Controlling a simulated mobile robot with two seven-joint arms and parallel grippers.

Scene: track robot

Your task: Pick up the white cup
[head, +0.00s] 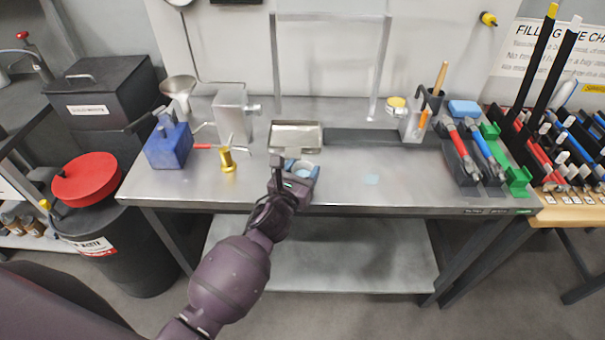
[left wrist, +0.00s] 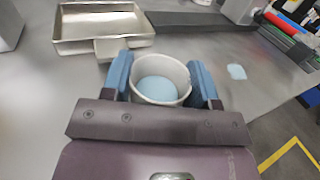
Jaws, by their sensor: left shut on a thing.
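The white cup (left wrist: 160,62) is upright between the two blue fingers of my left gripper (left wrist: 162,82) in the left wrist view. The fingers press on its left and right sides, and something light blue shows inside it. In the head view the cup (head: 303,170) shows small at the front middle of the steel table, partly hidden by my left gripper (head: 301,171). I cannot tell whether the cup's base touches the table. My right gripper is in neither view.
A metal tray (head: 296,136) lies just behind the cup. A yellow brass piece (head: 228,161) and a blue container (head: 168,146) stand to the left. A pale blue patch (head: 371,180) marks the table (head: 400,190) at right, where the front is otherwise clear.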

